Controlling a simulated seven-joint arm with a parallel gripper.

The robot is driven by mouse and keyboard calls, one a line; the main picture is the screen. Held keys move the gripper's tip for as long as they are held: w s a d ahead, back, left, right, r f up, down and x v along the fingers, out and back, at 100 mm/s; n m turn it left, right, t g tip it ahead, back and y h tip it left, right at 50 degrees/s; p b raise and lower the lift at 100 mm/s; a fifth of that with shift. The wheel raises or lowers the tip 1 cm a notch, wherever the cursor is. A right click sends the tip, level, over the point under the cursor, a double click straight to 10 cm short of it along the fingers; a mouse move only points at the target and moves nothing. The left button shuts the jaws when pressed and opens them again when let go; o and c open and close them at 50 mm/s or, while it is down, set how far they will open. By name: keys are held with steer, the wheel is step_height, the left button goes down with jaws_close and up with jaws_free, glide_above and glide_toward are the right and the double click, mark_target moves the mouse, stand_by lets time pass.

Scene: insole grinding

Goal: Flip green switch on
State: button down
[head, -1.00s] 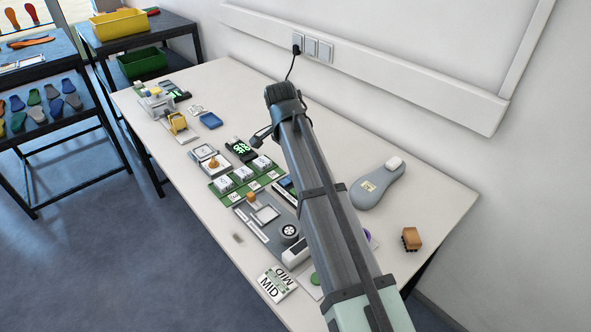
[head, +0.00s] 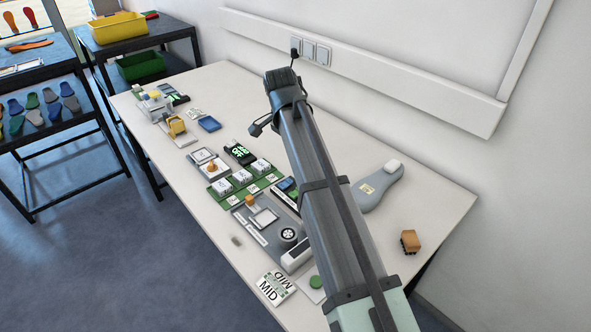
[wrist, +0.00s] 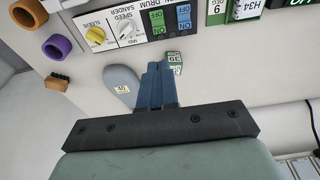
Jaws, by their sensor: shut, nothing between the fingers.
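In the head view my arm covers part of the panel, and I cannot make out the green switch or the gripper there.
A small green-and-white block (wrist: 174,58) shows beside the fingertips. A grey insole-shaped object (head: 375,188), an orange brush (head: 410,241) and a MID card (head: 271,288) lie on the white table (head: 440,205).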

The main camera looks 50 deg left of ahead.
mark_target(296, 193)
steer(key=f, duration=0.4)
steer(key=w+f, duration=0.1)
steer(key=f, duration=0.4)
steer(key=w+f, duration=0.1)
steer(key=f, duration=0.3)
steer(key=shift+w+f, duration=0.15)
steer(key=shift+f, duration=0.25)
steer(key=shift+w+f, duration=0.25)
steer(key=shift+f, duration=0.05)
steer(key=shift+s, duration=0.2)
steer(key=shift+s+r, duration=0.2)
steer(key=shift+s, duration=0.5)
